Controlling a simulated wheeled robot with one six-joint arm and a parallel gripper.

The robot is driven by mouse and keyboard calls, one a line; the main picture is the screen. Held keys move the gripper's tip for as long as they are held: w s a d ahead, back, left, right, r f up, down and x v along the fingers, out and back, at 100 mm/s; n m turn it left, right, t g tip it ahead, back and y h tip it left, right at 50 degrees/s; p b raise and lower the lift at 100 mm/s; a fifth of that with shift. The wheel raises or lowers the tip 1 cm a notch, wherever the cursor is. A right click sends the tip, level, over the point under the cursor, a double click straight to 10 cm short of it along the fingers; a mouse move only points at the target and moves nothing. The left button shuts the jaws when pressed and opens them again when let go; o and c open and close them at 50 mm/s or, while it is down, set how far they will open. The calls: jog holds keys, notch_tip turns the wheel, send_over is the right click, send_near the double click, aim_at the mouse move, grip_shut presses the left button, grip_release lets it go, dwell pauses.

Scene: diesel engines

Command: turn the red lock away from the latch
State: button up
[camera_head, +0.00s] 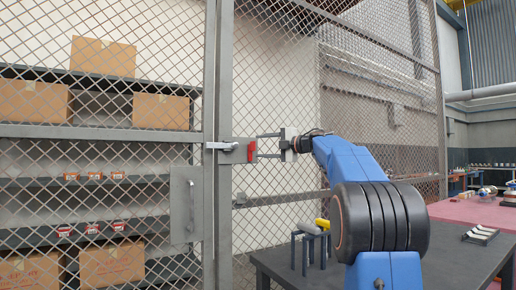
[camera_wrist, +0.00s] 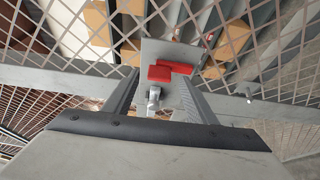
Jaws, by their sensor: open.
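The red lock (camera_head: 251,151) is at the edge of the mesh gate, on a grey plate by the frame post. It also shows in the wrist view (camera_wrist: 172,71) as red pieces on the plate. The silver latch (camera_head: 221,146) lies across the post just left of the lock; a silver piece, likely the latch (camera_wrist: 154,102), shows below the lock in the wrist view. My gripper (camera_head: 259,146) is open, its two fingers pointing left at the lock from the right. In the wrist view the lock appears between the fingers; whether they touch it I cannot tell.
A grey handle plate (camera_head: 185,205) is on the gate, lower left. Shelves with cardboard boxes (camera_head: 103,57) stand behind the mesh. A dark table (camera_head: 430,255) with a small stand and yellow piece (camera_head: 322,223) is below my arm. The air around my gripper looks clear.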

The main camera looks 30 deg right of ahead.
jog(key=v, duration=1.4)
jog(key=shift+s, duration=0.15)
jog(key=shift+r, duration=0.1)
jog(key=s+a+m+t+h, duration=0.1)
jog(key=a+m+t+h, duration=0.4)
jog(key=a+m+h, duration=0.55)
jog(key=s+a+f+m+g+h, duration=0.15)
jog(key=s+f+m+g, duration=0.35)
jog(key=f, duration=0.6)
jog(key=s+a+f+m+g+y, duration=0.1)
jog(key=s+a+f+m+g, duration=0.15)
jog(key=s+f, duration=0.6)
jog(key=s+a+f+m+g+h, duration=0.1)
jog(key=s+a+f+m+g, duration=0.3)
jog(key=f, duration=0.9)
jog(key=s+a+f+g+y, duration=0.1)
jog(key=s+a+f, duration=0.3)
jog(key=s+f, duration=0.2)
jog(key=s+a+f+g+y, duration=0.2)
jog(key=s+a+f, duration=0.1)
jog(key=s+f, duration=0.3)
jog(key=s+a+f+m+g+y, duration=0.1)
jog(key=s+a+f, duration=0.3)
jog(key=f, duration=0.5)
jog(key=shift+s+a+f+g+y, duration=0.3)
jog(key=shift+s+g, duration=0.25)
jog(key=shift+s, duration=0.6)
